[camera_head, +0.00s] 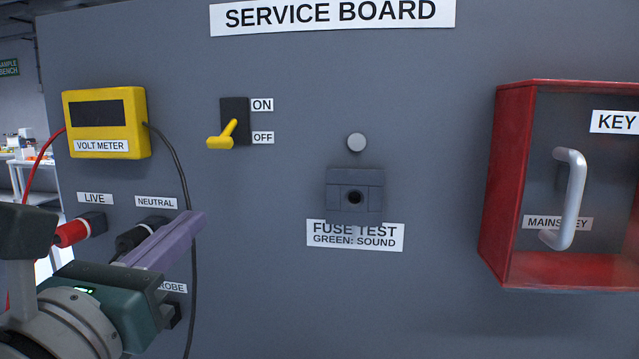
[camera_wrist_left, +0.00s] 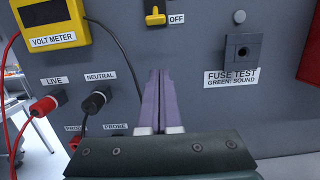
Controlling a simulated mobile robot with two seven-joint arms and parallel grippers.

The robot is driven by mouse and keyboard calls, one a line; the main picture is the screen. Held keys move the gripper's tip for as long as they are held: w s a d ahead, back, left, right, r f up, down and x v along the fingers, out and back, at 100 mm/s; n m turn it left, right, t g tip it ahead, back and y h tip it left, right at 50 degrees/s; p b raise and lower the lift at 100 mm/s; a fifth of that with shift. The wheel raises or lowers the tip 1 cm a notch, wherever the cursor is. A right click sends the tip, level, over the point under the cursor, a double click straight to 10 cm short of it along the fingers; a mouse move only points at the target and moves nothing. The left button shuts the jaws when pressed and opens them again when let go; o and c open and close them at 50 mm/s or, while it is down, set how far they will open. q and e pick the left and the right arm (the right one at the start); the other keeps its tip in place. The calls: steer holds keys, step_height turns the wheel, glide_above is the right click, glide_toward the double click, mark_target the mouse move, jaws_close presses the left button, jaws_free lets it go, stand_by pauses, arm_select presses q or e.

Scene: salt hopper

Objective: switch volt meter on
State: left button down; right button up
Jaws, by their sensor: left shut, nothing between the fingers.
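The yellow volt meter (camera_head: 106,122) hangs on the grey board at the left, its dark screen blank; it also shows in the left wrist view (camera_wrist_left: 52,24). To its right is a switch with a yellow lever (camera_head: 226,134) on a dark plate (camera_head: 234,108). The lever points down, beside the OFF label (camera_head: 263,138), with the ON label (camera_head: 262,105) above. In the left wrist view the lever (camera_wrist_left: 155,16) is at the top edge. My left gripper (camera_head: 202,218) is shut and empty, its purple fingers below the switch and apart from it. My right gripper is not in view.
A red plug (camera_head: 72,233) and a black plug (camera_head: 140,236) sit in the LIVE and NEUTRAL sockets near my left gripper. Red and black cables run from the meter. A fuse test block (camera_head: 354,194) and a red key box (camera_head: 512,185) are to the right.

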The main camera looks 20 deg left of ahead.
mark_target(227, 132)
arm_select(q)
steer(key=p+x, duration=0.1)
steer(key=x, duration=0.8)
steer(key=shift+w+a+r+p, duration=0.15)
steer(key=shift+w+r+p, duration=0.1)
steer(key=shift+p, duration=0.15)
steer(key=shift+s+r+p, duration=0.2)
steer(key=shift+r+p, duration=0.35)
steer(key=shift+p, duration=0.05)
steer(key=shift+s+r+p, duration=0.25)
steer(key=shift+r+p, duration=0.3)
steer(key=shift+p, duration=0.05)
steer(key=shift+s+d+r+p, duration=0.25)
steer(key=shift+s+r+p, duration=0.2)
steer(key=shift+r+p, duration=0.1)
